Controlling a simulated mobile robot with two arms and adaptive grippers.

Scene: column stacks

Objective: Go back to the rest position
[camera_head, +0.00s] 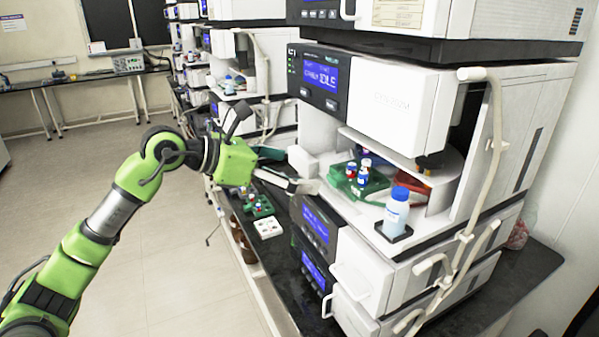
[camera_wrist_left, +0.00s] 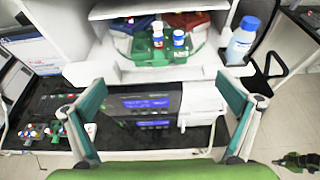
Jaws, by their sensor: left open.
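My left gripper (camera_head: 303,186) reaches in from the left in the head view, at the front of the open instrument bay. In the left wrist view its two fingers (camera_wrist_left: 160,100) stand wide apart with nothing between them. The green rack (camera_head: 358,182) with several small capped vials stands in the bay, beyond the fingertips. It also shows in the left wrist view (camera_wrist_left: 155,52). The gripper appears apart from the rack.
A blue-capped bottle (camera_head: 397,207) stands in a black holder right of the rack. A second green vial rack (camera_head: 258,205) and a white tray (camera_head: 268,227) lie on the dark bench. Stacked instruments (camera_head: 400,100) rise close by. The floor (camera_head: 180,260) at left is clear.

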